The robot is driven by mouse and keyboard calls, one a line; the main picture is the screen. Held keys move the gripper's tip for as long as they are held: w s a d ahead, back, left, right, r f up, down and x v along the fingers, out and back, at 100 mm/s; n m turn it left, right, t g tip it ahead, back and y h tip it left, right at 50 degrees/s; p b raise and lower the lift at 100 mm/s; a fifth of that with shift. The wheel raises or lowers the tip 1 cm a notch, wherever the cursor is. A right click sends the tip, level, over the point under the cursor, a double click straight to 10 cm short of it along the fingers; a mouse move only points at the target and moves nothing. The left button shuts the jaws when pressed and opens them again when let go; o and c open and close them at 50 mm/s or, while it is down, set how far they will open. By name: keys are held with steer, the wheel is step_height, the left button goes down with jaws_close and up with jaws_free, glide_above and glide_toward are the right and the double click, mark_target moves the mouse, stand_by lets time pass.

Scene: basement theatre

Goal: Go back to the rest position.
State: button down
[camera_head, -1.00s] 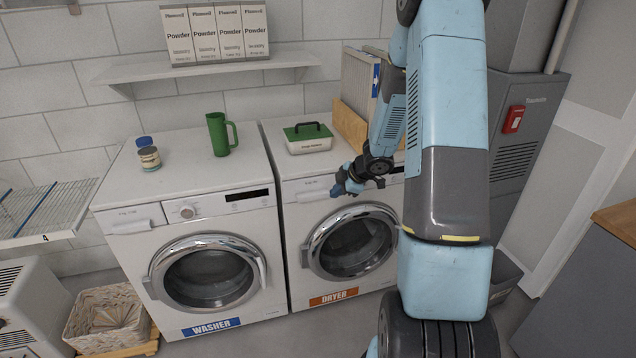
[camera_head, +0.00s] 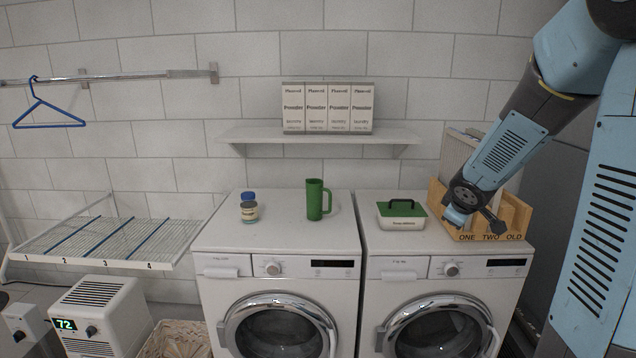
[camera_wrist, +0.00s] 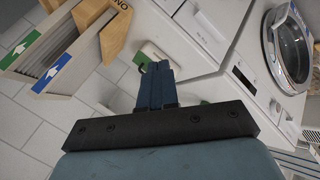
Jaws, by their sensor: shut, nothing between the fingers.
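My gripper (camera_head: 456,215) is at the right of the head view, at the end of my blue arm. It appears in front of the wooden holder (camera_head: 517,215) marked ONE, TWO, OLD, over the right part of the dryer top. In the wrist view my gripper (camera_wrist: 157,72) shows dark blue fingers closed together with nothing between them. The green-lidded box (camera_head: 402,213) sits on the dryer to the left of my gripper, apart from it. In the wrist view that box (camera_wrist: 152,54) is partly hidden behind the fingers.
A shelf (camera_head: 318,135) above holds powder boxes (camera_head: 328,107). A wire rack (camera_head: 100,240), a blue hanger (camera_head: 48,112) and a heater (camera_head: 105,310) are at left.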

steer(key=s+a+r+m+g+h, duration=0.1)
steer(key=s+a+r+m, duration=0.1)
steer(key=s+r+m, duration=0.3)
steer(key=s+a+r, duration=0.1)
steer(key=s+r, duration=0.3)
steer(key=s, duration=0.4)
steer(key=s+a+m+y, duration=0.1)
steer(key=s+a, duration=0.3)
steer(key=s, duration=0.4)
steer(key=s+a+r+m+g+y, duration=0.1)
steer(key=s+a+m+y, duration=0.1)
steer(key=s+a, duration=0.2)
steer(key=s, duration=0.3)
steer(key=shift+s+a+r+m+g+y, duration=0.25)
steer(key=shift+s+a+m+g+y, duration=0.05)
steer(key=shift+s+m, duration=0.1)
steer(key=shift+s, duration=0.1)
